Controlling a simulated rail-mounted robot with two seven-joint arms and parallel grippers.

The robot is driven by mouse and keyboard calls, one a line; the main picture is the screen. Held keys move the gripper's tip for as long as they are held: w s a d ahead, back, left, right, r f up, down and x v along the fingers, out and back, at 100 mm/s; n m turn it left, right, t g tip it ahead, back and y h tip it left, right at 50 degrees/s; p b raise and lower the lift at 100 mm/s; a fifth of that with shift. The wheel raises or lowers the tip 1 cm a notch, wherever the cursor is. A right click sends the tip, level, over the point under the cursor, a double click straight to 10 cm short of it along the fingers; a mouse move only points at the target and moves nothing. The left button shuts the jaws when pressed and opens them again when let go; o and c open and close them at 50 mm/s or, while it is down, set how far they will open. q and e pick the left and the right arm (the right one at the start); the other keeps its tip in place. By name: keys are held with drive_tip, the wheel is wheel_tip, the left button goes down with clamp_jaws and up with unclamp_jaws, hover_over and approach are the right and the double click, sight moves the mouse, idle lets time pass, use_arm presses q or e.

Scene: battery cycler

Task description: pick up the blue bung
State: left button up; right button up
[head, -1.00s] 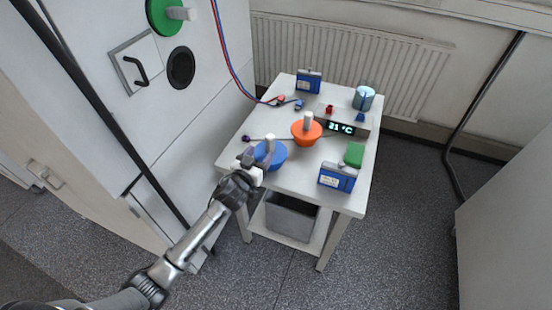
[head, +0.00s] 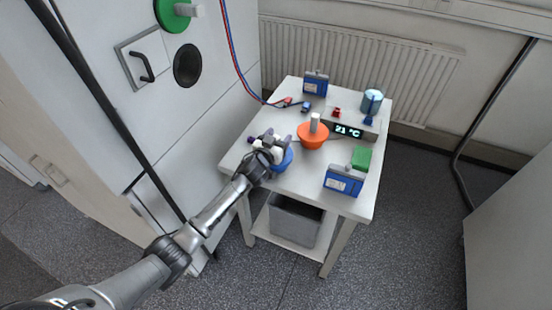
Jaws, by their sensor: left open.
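The blue bung (head: 284,162) is a round blue plug on the left front part of the white table (head: 300,187). My left gripper (head: 271,146) is over it, with its fingers around or beside the bung's upper part. The jaws are open. The gripper hides the bung's grey handle and much of its left side, so I cannot tell whether the fingers touch it. My right gripper is not in view.
An orange bung (head: 312,136) with a grey handle stands close to the right of the blue one. Blue battery packs (head: 343,181) (head: 315,84), a green block (head: 361,158) and a temperature display (head: 350,131) are on the table. The cabinet wall with a round hole (head: 187,66) is at left.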

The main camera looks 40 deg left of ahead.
use_arm(q)
clamp_jaws()
idle(0.6)
